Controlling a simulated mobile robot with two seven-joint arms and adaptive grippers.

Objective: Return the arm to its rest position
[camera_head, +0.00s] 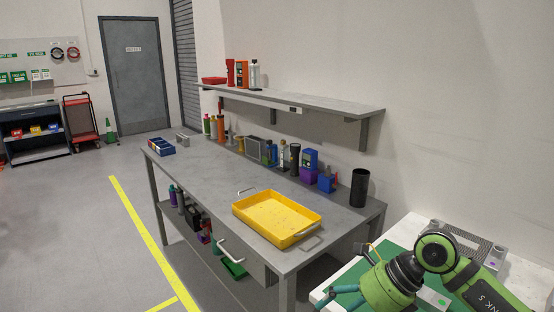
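My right arm, green and black, comes in at the lower right corner, bent over a white-topped table with a green mat. My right gripper (332,300) points down and left near that table's left edge, its teal fingers cut by the bottom of the picture. I cannot tell how far apart the fingertips are, and I see nothing between them. My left arm and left gripper are not in view.
A grey fixture (462,238) stands behind my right arm on the white table (414,222), partly hidden. Left of it is a grey workbench (205,168) with a yellow tray (270,215), a black cylinder (360,188) and several bottles. Open floor lies further left.

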